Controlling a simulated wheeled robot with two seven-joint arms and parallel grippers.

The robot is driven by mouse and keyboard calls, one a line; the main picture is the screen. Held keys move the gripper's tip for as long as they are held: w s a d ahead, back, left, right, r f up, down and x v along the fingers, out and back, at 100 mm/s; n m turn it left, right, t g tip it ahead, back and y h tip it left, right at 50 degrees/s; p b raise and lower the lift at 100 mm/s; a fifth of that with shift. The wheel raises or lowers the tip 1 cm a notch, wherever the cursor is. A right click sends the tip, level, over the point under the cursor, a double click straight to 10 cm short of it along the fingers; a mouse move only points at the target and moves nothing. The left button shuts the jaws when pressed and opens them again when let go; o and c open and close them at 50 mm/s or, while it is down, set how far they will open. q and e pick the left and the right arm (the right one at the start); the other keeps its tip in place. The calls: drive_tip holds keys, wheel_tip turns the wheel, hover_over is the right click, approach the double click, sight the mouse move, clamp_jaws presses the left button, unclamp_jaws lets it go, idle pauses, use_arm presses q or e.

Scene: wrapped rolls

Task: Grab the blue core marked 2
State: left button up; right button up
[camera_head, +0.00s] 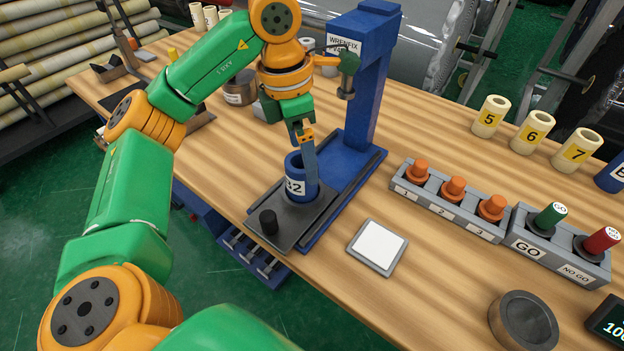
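The blue core (296,192) with a white label reading 2, with a partly seen character before it, stands upright on the dark plate of the blue press (367,90). Its open top faces up. My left gripper (309,160) comes down from above at the core's top, and a long grey-blue finger reaches its rim on the right side. The other finger is hidden or not clear, so I cannot tell whether the gripper is shut on the core. My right gripper is not in view.
A white square pad (377,246), a rack of orange plugs (449,201) and a GO/NO GO gauge block (560,246) stand to the right. Cream cores (532,132) stand behind.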

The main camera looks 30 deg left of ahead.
use_arm(q)
drive_tip(key=f, duration=0.5)
drive_tip(key=f+p, duration=0.1)
drive_tip(key=f, duration=0.1)
drive_tip(key=shift+w+a+f, duration=0.15)
drive_tip(key=shift+w+a, duration=0.05)
drive_tip(key=shift+w, duration=0.1)
drive_tip(key=c, duration=1.5)
